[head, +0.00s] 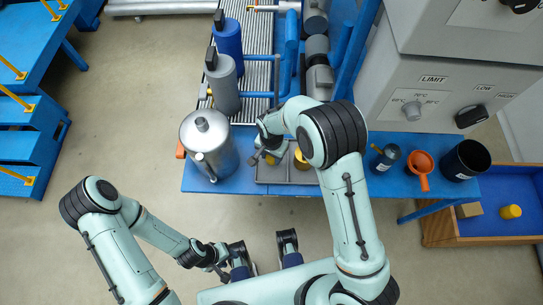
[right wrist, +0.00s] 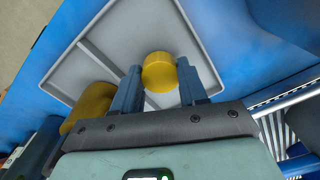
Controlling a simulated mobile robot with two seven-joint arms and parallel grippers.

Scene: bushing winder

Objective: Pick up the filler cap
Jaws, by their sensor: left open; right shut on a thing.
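The filler cap is a round yellow piece (right wrist: 160,72) between the two fingertips of my right gripper (right wrist: 157,88) in the right wrist view. The fingers are shut on its sides, over a grey divided tray (right wrist: 118,42). In the head view a bit of the yellow cap (head: 271,159) shows beside my right gripper (head: 264,158), partly hidden by it; whether it touches the tray floor is hard to tell. My left gripper (head: 222,271) is open and empty, low in front of the table.
A darker yellow cylinder (right wrist: 90,104) stands in another part of the tray, right of my gripper in the head view (head: 301,158). A metal canister (head: 209,146) stands left of the tray. An orange funnel (head: 422,164) and black cup (head: 465,160) stand right on the blue table.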

